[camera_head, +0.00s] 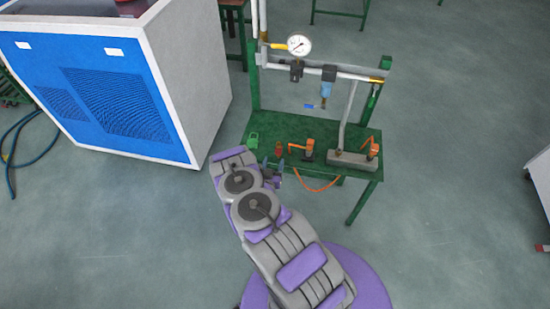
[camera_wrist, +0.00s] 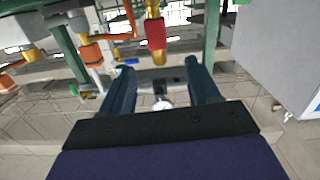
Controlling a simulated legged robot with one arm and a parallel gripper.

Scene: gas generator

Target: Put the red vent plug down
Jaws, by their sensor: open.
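The red vent plug (camera_wrist: 156,35) shows in the wrist view as a red body with a brass-coloured end, just beyond my fingertips. My gripper (camera_wrist: 158,66) is open, and its two dark fingers are spread to either side below the plug in the picture, with a gap between them and it. In the head view the small red piece (camera_head: 278,149) stands on the green bench top (camera_head: 262,128), near its front left edge. My gripper (camera_head: 275,174) is at that edge, partly hidden by my arm.
Orange-handled valves (camera_head: 308,148) stand right of the plug, with an orange hose (camera_head: 318,186) below. A pressure gauge (camera_head: 299,45) and pipes rise behind. A blue and white cabinet (camera_head: 110,95) stands to the left.

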